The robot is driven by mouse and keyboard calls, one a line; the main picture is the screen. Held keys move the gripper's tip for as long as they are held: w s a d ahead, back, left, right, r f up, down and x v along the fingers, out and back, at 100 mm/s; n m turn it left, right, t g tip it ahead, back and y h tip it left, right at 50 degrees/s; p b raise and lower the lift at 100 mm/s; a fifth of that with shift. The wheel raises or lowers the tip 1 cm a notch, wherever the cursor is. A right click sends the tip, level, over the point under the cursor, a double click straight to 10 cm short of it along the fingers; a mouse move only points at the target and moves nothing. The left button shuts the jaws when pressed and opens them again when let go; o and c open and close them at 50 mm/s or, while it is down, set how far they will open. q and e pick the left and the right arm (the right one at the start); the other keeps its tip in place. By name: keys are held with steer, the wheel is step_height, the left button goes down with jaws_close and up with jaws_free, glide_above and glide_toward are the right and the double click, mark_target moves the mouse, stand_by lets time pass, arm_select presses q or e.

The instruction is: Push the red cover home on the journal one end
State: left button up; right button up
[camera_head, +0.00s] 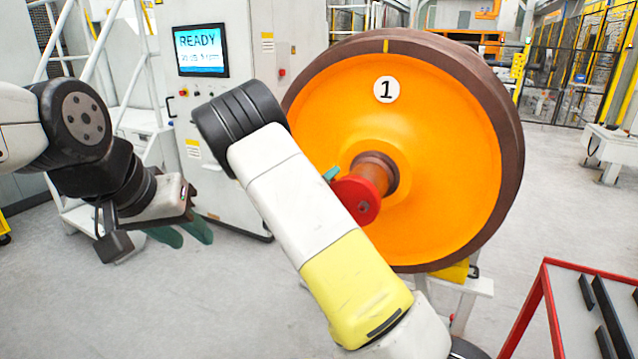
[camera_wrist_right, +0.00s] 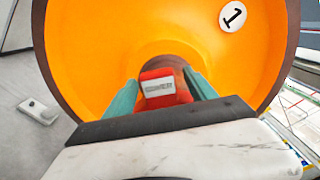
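The red cover (camera_head: 357,199) sits at the outer end of the brown-red journal (camera_head: 375,170) at the hub of the orange wheel marked 1 (camera_head: 440,160). A stretch of journal shows between cover and hub. In the right wrist view, my right gripper (camera_wrist_right: 163,82) has its green fingers against both sides of the red cover (camera_wrist_right: 165,92), which carries a grey label. In the head view my right forearm hides most of that gripper; one green fingertip shows beside the cover. My left gripper (camera_head: 192,238) hangs empty at left, its green fingers apart.
A grey control cabinet with a READY screen (camera_head: 201,50) stands behind my arms. A red-edged table (camera_head: 575,310) with dark bars is at the lower right. Grey floor lies open at the lower left.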

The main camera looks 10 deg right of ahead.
steer(key=v, duration=0.7)
steer(key=shift+s+a, duration=0.25)
steer(key=shift+s, duration=0.1)
steer(key=s+d+r+m+g+y, duration=0.1)
steer(key=s+d+r+m+g, duration=0.1)
steer(key=s+d+m+g, duration=1.35)
steer(key=s+a+r+m+t+y, duration=0.3)
steer(key=s+a+r+m+y, duration=0.2)
steer(key=s+m, duration=0.4)
steer(key=s+a+r+m+t+y, duration=0.3)
steer(key=s+m, duration=0.6)
steer(key=m, duration=0.7)
step_height(320, 180, up, 2)
steer(key=a+y, duration=0.2)
steer(key=y, duration=0.1)
steer(key=shift+s+a+r+t, duration=0.2)
steer(key=shift+s+a+t, duration=0.15)
steer(key=shift+s+a, duration=0.05)
